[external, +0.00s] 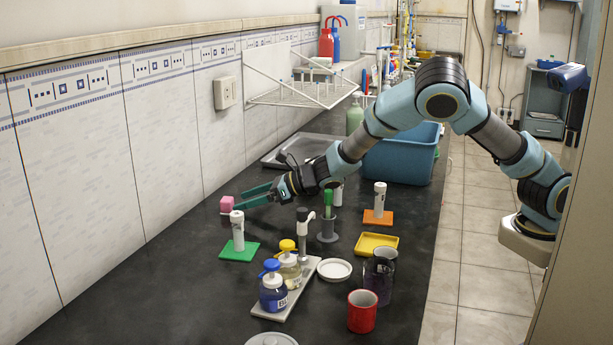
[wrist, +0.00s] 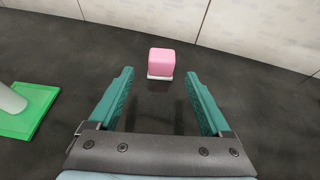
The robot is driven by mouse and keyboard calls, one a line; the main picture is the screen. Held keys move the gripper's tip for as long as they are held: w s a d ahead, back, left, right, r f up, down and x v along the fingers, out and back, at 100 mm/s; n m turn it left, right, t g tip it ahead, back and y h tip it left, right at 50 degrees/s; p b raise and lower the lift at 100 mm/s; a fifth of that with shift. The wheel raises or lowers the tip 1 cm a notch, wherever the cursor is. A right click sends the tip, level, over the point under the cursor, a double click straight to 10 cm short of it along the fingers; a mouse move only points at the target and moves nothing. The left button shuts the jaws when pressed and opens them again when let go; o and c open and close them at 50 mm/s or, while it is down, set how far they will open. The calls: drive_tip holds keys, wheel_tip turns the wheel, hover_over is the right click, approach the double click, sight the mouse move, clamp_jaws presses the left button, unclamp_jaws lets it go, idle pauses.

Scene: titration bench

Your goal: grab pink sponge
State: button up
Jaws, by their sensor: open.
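The pink sponge (external: 227,203) is a small pink block with a pale base on the black bench, close to the tiled wall. In the wrist view the sponge (wrist: 161,63) lies ahead of the fingertips, roughly centred between them. My gripper (external: 247,196) has green fingers and reaches low over the bench toward the sponge from the right. In the wrist view my gripper (wrist: 160,85) is open and empty, with bare bench between its fingers. I cannot tell whether the fingertips touch the sponge in the external view.
A green mat (external: 239,251) with a white cylinder (external: 237,230) stands in front of the gripper. Bottles on a grey tray (external: 288,300), a grey stand (external: 327,236) and a blue tub (external: 402,160) lie to the right. The tiled wall (wrist: 240,28) rises behind the sponge.

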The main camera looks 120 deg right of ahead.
sight(232, 203)
drive_tip(key=shift+w+d, duration=0.3)
drive_tip(key=shift+w, duration=0.05)
drive_tip(key=p+x, duration=0.1)
drive_tip(key=x, duration=0.3)
drive_tip(key=shift+w+f+p, duration=0.1)
drive_tip(key=shift+p, duration=0.3)
clamp_jaws()
